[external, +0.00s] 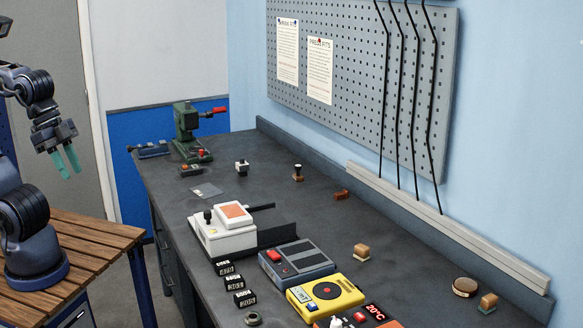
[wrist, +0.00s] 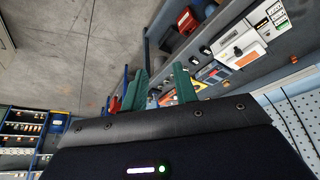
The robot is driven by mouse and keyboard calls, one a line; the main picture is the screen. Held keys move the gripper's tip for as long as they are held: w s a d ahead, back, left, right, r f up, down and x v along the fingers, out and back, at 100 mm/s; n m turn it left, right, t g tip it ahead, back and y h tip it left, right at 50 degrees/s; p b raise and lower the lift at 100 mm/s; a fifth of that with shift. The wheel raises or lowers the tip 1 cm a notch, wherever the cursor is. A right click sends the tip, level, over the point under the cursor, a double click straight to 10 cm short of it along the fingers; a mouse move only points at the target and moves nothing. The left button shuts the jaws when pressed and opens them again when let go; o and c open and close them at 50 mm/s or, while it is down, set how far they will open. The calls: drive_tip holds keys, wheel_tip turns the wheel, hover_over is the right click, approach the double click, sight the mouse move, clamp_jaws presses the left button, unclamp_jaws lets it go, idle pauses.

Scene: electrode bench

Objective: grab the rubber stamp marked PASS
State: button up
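I cannot read the word PASS on anything in these frames. A small stamp-like item with a dark knob and a wooden base (external: 298,173) stands upright on the bench towards the pegboard wall. A white block with a dark top (external: 242,168) stands to its left. Two small wooden blocks, one mid-bench (external: 361,251) and one near the right end (external: 488,303), could also be stamps. My gripper (external: 65,162) hangs in the air left of the bench, well apart from all of these. Its green fingers are spread and empty, also in the wrist view (wrist: 160,84).
The dark bench (external: 320,222) holds a green press (external: 187,130), a white device (external: 222,236), a grey box (external: 297,262), a yellow unit (external: 325,297) and several black counters. A slatted wooden table (external: 88,238) stands at the left. A floor gap separates it from the bench.

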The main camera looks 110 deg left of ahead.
drive_tip(key=o, duration=0.8)
